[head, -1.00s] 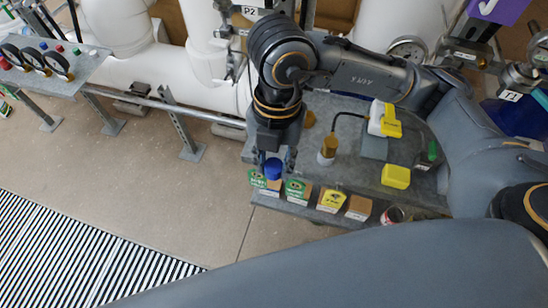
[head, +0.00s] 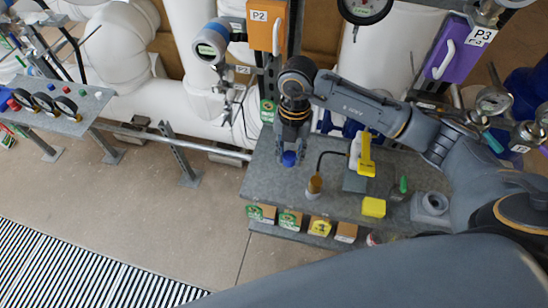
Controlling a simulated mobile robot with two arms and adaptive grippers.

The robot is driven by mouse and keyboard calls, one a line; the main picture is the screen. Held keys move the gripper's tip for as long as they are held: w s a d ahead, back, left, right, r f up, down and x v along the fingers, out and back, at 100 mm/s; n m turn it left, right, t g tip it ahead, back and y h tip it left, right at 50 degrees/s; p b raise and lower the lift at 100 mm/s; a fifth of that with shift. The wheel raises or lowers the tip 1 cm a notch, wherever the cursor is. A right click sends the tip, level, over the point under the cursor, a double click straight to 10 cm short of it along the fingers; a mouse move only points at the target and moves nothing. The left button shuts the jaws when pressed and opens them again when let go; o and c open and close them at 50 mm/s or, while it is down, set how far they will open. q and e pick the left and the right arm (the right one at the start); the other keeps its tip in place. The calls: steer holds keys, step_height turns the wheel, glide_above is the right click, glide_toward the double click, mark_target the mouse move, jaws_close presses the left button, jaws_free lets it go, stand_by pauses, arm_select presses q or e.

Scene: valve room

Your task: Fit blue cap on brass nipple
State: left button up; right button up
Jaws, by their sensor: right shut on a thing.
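The blue cap (head: 289,159) is between the fingertips of my right gripper (head: 290,156), which is shut on it and points down over the back left of the grey bench (head: 275,186). I cannot make out a gap or contact between the cap and anything below it. I cannot pick out the brass nipple for certain; a small brass-coloured piece seen there earlier is now hidden by my right gripper. An amber-brown item with a pale base (head: 314,184) stands on the bench, right of and nearer than the cap. My left gripper is not in view.
A black bent rod, a yellow-handled item (head: 366,158), a yellow block (head: 373,207) and a grey ring-shaped fitting (head: 431,207) stand on the bench. Labelled boxes (head: 290,220) line its front. Pipes and gauges rise behind. Open floor (head: 170,210) lies left.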

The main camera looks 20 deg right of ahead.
steer(key=shift+w+d, duration=0.15)
steer(key=shift+d, duration=0.4)
steer(key=shift+w+d+f, duration=0.15)
steer(key=shift+d+f, duration=0.05)
steer(key=shift+f, duration=0.05)
steer(key=w+d+f+b, duration=0.1)
steer(key=w+d+b, duration=0.1)
steer(key=w+b, duration=0.1)
steer(key=w+d+f+b, duration=0.1)
steer(key=w, duration=0.1)
steer(key=shift+w+d+f, duration=0.2)
steer(key=shift+d+f, duration=0.05)
steer(key=shift+f, duration=0.05)
steer(key=shift+w+d+f+b, duration=0.15)
steer(key=shift+f+b, duration=0.15)
steer(key=shift+b, duration=0.25)
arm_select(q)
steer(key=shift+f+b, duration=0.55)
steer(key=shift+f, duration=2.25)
arm_select(e)
steer(key=shift+f, duration=0.85)
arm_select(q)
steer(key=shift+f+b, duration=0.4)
arm_select(e)
steer(key=shift+f, duration=0.6)
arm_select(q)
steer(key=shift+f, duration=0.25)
arm_select(e)
steer(key=shift+f, duration=0.3)
